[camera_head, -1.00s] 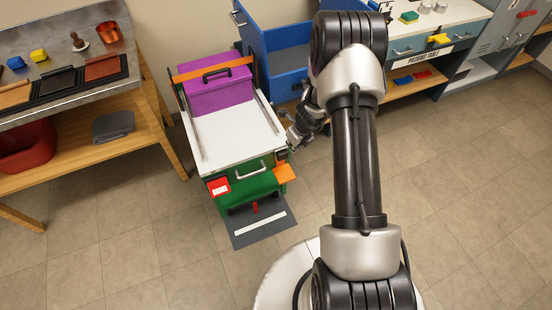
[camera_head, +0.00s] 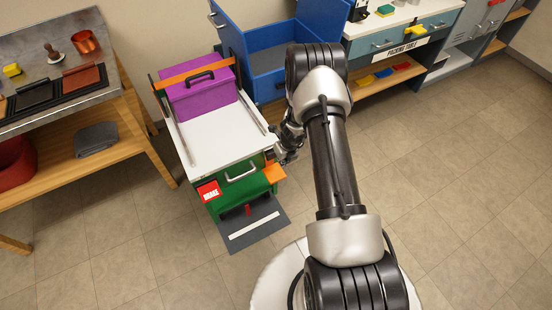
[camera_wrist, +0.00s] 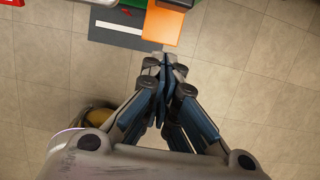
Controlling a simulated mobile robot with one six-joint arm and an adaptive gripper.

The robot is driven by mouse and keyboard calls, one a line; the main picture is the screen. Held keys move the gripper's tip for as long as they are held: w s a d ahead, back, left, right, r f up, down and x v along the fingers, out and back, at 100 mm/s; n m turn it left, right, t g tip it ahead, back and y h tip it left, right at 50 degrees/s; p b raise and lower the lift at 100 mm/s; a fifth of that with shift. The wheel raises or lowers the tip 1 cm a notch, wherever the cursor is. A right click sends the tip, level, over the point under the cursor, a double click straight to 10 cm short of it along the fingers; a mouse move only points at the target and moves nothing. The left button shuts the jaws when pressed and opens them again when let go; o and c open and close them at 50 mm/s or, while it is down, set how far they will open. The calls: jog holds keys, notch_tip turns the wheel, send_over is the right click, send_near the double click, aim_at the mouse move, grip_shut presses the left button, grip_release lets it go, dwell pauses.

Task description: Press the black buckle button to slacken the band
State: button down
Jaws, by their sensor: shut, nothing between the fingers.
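A purple case (camera_head: 200,95) with a black handle sits at the back of a white-topped green cart (camera_head: 215,138). An orange band (camera_head: 197,73) runs across the case. An orange plate (camera_head: 274,173) sticks out at the cart's front right corner; the wrist view shows it too (camera_wrist: 162,26). A dark piece (camera_wrist: 176,4) lies just beyond that plate; I cannot tell whether it is the buckle button. My gripper (camera_head: 286,158) is beside the cart's right front edge, its fingertips (camera_wrist: 166,60) together and empty, just short of the orange plate in the wrist view.
A blue open box (camera_head: 275,62) stands behind the cart. A packing table (camera_head: 400,43) is at the back right, a workbench (camera_head: 60,75) at the left. A grey foot plate (camera_head: 255,228) lies before the cart. Floor at the right is free.

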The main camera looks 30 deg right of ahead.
aim_at(272, 155)
jog(key=w+f, duration=0.5)
jog(key=shift+w+f, duration=0.15)
jog(key=shift+w, duration=0.05)
jog(key=shift+a, duration=0.1)
dwell(0.5)
